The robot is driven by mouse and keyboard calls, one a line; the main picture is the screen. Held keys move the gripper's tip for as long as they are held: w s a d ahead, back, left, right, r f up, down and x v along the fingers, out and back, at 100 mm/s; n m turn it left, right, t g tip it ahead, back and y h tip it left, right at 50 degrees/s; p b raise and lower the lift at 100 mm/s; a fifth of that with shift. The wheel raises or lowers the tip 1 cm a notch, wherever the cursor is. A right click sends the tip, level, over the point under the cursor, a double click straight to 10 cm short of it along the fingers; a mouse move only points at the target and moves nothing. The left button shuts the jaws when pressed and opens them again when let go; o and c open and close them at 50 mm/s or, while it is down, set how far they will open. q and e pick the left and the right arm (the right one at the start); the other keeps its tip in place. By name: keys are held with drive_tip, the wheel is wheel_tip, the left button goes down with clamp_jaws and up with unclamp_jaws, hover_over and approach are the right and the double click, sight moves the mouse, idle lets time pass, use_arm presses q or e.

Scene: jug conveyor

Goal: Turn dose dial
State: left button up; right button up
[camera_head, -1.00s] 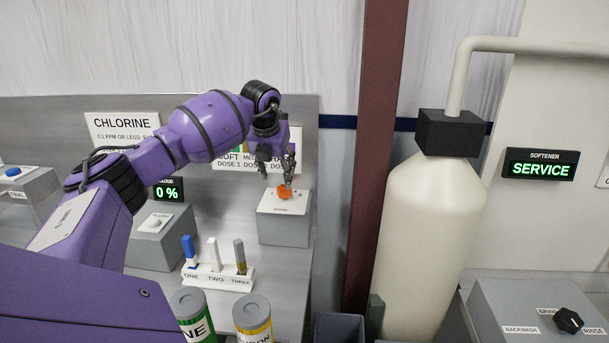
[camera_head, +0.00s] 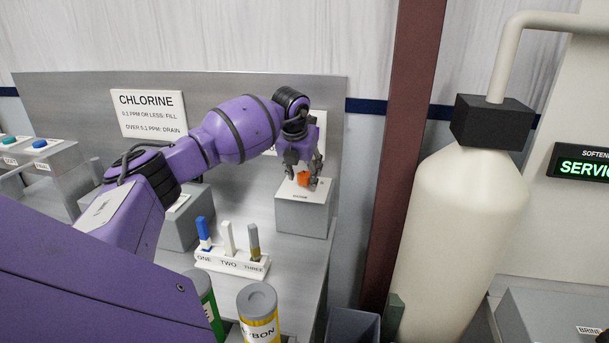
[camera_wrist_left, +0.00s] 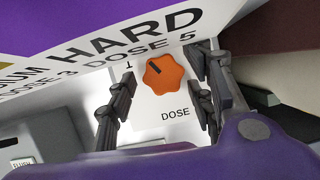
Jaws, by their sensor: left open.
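The dose dial is an orange scalloped knob (camera_wrist_left: 164,75) with a dark pointer mark aimed up-left toward a "1" on its white panel, above the word DOSE. It also shows in the head view (camera_head: 303,179) on top of a grey box (camera_head: 303,213). My left gripper (camera_wrist_left: 162,92) is open, with one finger on each side of the knob in the wrist view and gaps visible between fingers and knob. In the head view my left gripper (camera_head: 302,176) is over the box, fingers down around the knob. Contact cannot be seen. My right gripper is not in view.
A rack (camera_head: 232,261) with strips marked ONE, TWO, THREE stands left of the box. Capped canisters (camera_head: 258,310) stand in front. A dark red post (camera_head: 402,150) and a cream tank (camera_head: 455,240) stand to the right. A CHLORINE sign (camera_head: 149,114) hangs behind.

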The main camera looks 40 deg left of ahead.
use_arm(q)
drive_tip(key=shift+r, duration=0.1)
drive_tip(key=c, duration=0.9)
drive_tip(key=shift+c, duration=0.6)
drive_tip(key=shift+a+m+h+b, duration=0.25)
drive_tip(key=shift+m+b, duration=0.2)
drive_tip(key=shift+m, duration=0.65)
drive_tip(key=shift+f+m+h+b, duration=0.2)
drive_tip(key=shift+m+h+b, duration=0.25)
drive_tip(key=shift+m, duration=0.45)
drive_tip(key=shift+r+m+h+b, duration=0.1)
drive_tip(key=shift+m+h+b, duration=0.2)
drive_tip(key=shift+m, duration=0.5)
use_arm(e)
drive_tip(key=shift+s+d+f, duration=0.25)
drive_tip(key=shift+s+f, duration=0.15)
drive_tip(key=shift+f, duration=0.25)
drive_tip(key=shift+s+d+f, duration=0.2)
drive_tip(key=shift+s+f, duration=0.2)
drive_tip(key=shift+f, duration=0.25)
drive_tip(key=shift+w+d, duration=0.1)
